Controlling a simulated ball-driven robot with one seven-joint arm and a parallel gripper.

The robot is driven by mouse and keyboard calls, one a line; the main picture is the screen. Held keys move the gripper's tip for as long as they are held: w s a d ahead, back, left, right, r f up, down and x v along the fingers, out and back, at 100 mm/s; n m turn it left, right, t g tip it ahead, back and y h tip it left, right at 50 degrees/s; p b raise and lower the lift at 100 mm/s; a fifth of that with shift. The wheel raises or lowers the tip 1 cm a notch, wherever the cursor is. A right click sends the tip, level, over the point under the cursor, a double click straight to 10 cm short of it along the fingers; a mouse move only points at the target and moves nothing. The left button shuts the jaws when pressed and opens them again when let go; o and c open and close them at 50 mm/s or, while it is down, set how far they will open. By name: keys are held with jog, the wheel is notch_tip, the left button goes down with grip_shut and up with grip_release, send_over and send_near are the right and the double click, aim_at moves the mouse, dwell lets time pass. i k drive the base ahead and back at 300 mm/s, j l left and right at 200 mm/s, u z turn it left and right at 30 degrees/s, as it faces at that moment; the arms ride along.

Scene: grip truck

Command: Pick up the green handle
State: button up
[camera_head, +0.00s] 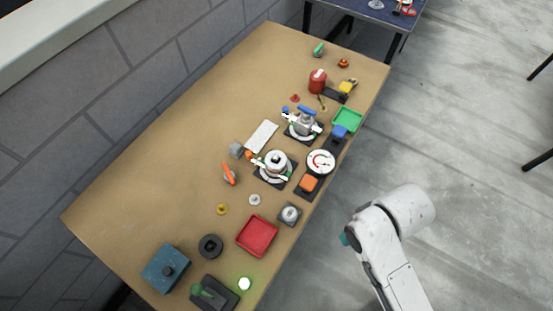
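A small green handle-like piece (204,291) sits on a dark base (222,297) at the near end of the wooden table. Another small green piece (318,49) lies at the far end of the table. I cannot tell from this view which of them is the green handle. My white arm shows at the lower right, beside the table's right edge and apart from both green pieces. My gripper does not show.
The wooden table (150,190) holds a teal box (165,268), a red tray (257,236), a green tray (347,120), a red can (318,82) and two round fixtures with valves. A lit green button (245,284) is near the front. The table's left side is clear.

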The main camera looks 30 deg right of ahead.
aim_at(316, 53)
jog(key=i+l+u, duration=0.7)
jog(key=i+l, duration=0.2)
jog(key=i+z, duration=0.25)
jog(key=i, duration=0.45)
jog(key=j, duration=0.1)
